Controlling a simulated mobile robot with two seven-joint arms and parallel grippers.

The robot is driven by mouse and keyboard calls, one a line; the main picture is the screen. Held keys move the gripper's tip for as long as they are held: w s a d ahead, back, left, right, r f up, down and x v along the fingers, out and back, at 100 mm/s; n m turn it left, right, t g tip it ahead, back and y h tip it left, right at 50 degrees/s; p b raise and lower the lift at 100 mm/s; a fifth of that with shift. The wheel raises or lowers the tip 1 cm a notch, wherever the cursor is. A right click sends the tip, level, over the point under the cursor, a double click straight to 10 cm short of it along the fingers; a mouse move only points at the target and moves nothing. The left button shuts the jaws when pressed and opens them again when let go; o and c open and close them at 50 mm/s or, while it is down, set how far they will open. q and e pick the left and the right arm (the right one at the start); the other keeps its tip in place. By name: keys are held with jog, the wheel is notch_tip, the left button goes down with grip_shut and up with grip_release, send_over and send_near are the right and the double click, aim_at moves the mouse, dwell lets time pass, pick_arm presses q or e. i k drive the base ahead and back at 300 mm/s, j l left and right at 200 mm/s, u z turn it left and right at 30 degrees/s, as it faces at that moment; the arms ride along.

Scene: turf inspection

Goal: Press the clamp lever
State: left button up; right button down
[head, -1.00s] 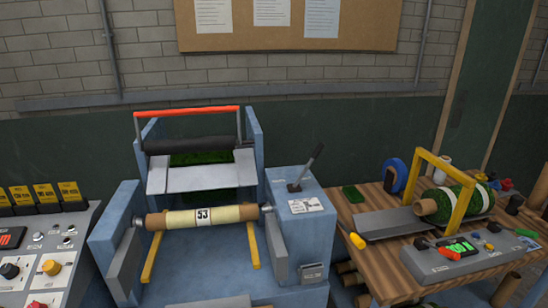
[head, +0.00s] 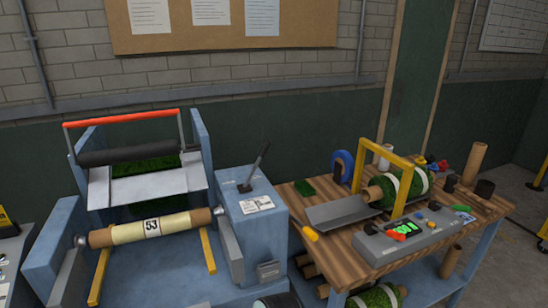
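A lever (head: 255,168) with a dark handle rises, tilted to the right, from a slotted base on top of the blue pedestal (head: 262,240) of the blue machine. A white label (head: 256,204) lies in front of it; its print is too small to read. I cannot read whether this is the clamp lever. A pale roll marked 53 (head: 150,228) on a brown core sits across the machine, left of the pedestal. A red bar (head: 122,117) spans the machine above a dark roller (head: 125,153). Neither of my grippers is in view.
A wooden table (head: 340,243) stands to the right. It holds a green turf roll (head: 397,186) under a yellow frame (head: 403,163), a grey tray (head: 337,213) and a grey control box (head: 415,238). Open floor (head: 510,215) shows at far right.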

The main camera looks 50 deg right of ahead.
aim_at(266, 145)
jog(key=k+l, duration=0.3)
jog(key=l, duration=0.15)
jog(key=k+l, duration=0.25)
jog(key=l, duration=0.15)
jog(key=k+l, duration=0.3)
jog(key=l, duration=0.15)
